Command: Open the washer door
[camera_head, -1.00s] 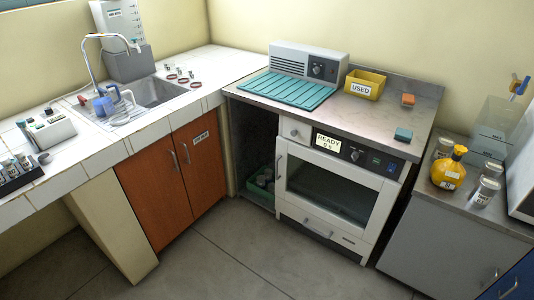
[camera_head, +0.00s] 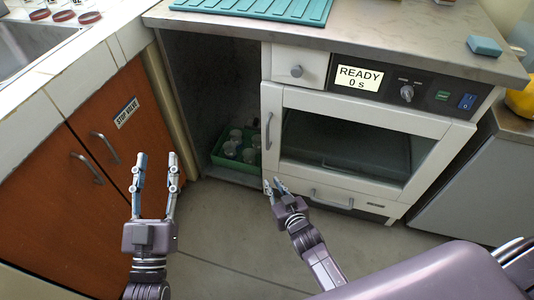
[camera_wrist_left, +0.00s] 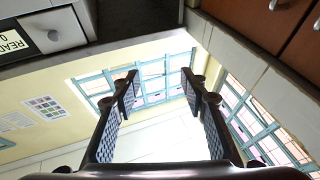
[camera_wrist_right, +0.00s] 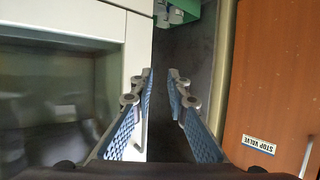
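The washer (camera_head: 345,118) has a white-framed door with a dark glass window, shut, below a panel whose display (camera_head: 359,79) reads "READY 0 s". Its upright door handle (camera_head: 268,131) is on the door's left edge. My right gripper (camera_head: 275,183) is partly open at the washer's lower left corner, below the handle; nothing shows clearly between its fingers. In the right wrist view the white door frame (camera_wrist_right: 136,45) is just left of the fingers; contact cannot be told. My left gripper (camera_head: 156,160) is open and empty in front of the orange cabinet.
The orange cabinet (camera_head: 75,165), labelled "STOP VALVE", stands to the left. Between it and the washer is an open recess with a green crate (camera_head: 219,158) of glassware. A drawer (camera_head: 320,193) is under the door. The floor (camera_head: 225,225) in front is clear.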

